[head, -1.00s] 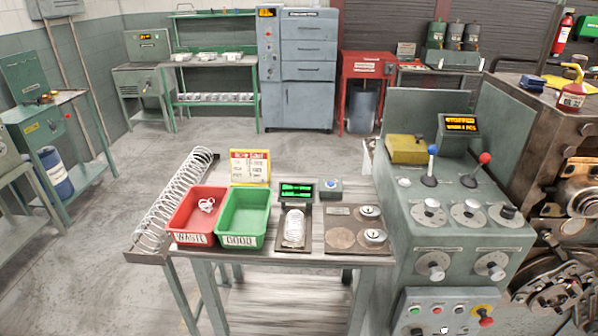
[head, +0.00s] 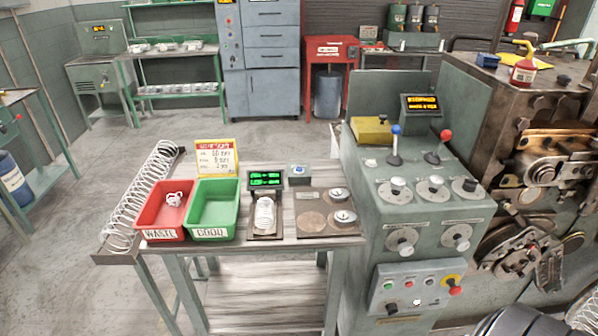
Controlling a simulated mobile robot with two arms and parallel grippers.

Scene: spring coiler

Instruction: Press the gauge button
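The gauge stands on the small bench: a dark display (head: 265,180) with green text above a plate (head: 264,236) that bears a coiled spring (head: 265,213). A small grey box with a blue button (head: 298,170) sits just right of the display, at the back of the bench. Nothing touches the button. Neither of my grippers shows in the head view.
A red waste bin (head: 165,236) and a green good bin (head: 213,233) stand left of the gauge. A board with round weights (head: 340,195) lies right of it. The coiler's control cabinet (head: 365,205) with levers and knobs borders the bench's right side. Floor in front is partly clear.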

